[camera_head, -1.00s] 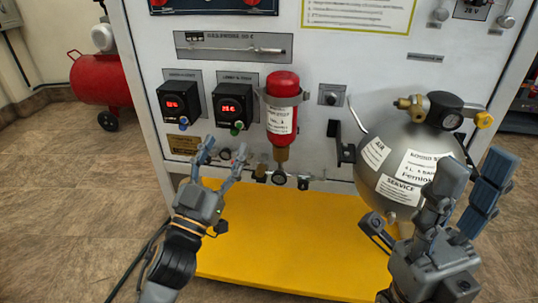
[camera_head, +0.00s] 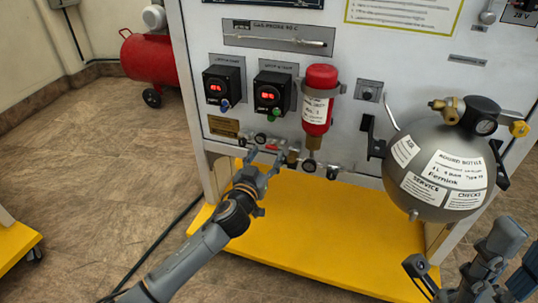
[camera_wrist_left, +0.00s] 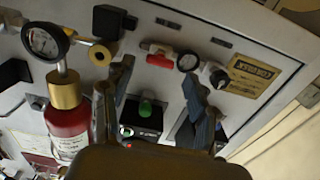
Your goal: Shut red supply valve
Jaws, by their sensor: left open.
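The red supply valve has a small red lever handle and sits low on the white panel; it shows in the left wrist view (camera_wrist_left: 160,61) and, small and partly covered, in the head view (camera_head: 271,148). My left gripper (camera_head: 264,161) is open and just in front of the lower panel at the valve. In the left wrist view its two fingers (camera_wrist_left: 157,72) stand apart, with the red handle between and beyond their tips. I cannot see contact. My right gripper (camera_head: 513,253) is at the lower right, partly cut off by the frame, fingers apart and empty.
A red cylinder (camera_head: 317,100) with a gauge below it stands right of the valve. Two black displays (camera_head: 272,93) are above. A grey round bottle (camera_head: 436,170) sticks out at right. The yellow base (camera_head: 310,245) lies below. A black knob (camera_wrist_left: 214,75) is beside the valve.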

